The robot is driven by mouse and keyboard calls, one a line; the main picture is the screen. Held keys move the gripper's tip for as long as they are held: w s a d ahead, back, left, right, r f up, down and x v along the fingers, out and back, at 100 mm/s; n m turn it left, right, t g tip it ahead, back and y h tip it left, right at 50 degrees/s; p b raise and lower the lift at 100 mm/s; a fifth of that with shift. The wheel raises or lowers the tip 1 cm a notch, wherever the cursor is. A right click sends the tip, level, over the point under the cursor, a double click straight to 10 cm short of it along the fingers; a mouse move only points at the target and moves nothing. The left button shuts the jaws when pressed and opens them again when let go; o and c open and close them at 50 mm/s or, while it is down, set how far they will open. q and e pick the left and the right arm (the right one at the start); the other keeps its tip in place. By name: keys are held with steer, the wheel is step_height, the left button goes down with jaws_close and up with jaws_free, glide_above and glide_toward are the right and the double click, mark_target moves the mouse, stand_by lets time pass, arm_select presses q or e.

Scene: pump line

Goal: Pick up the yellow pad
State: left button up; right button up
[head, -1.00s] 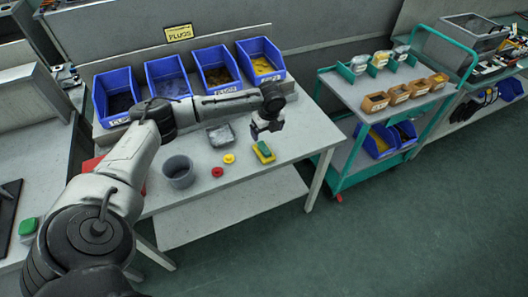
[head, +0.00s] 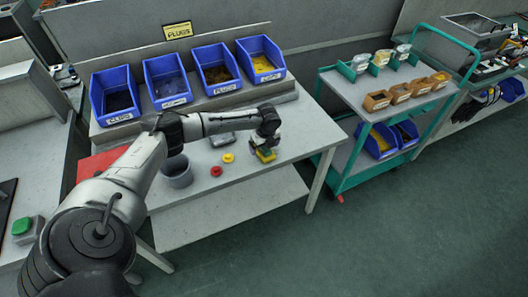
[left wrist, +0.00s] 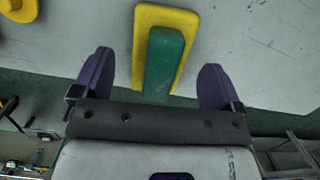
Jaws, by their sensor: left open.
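The yellow pad (head: 267,158) lies on the grey table near its front right edge, with a green block on top; the gripper partly hides it in the head view. In the left wrist view the yellow pad (left wrist: 189,22) shows as a flat rounded plate under the green block (left wrist: 163,62). My left gripper (head: 262,147) is right at the pad in the head view. In the left wrist view its two purple fingers (left wrist: 155,80) are apart, one to each side of the green block, with gaps between. My right gripper is not in view.
A grey cup (head: 177,173), a red disc (head: 216,171) and a yellow disc (head: 228,158) stand left of the pad. A grey tray (head: 221,138) is partly behind my arm. Blue bins (head: 219,73) line the back. A green trolley (head: 345,139) stands to the right.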

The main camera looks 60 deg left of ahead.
arm_select(q)
steer(key=shift+a+f, duration=0.2)
steer(key=shift+f, duration=1)
steer(key=c, duration=1)
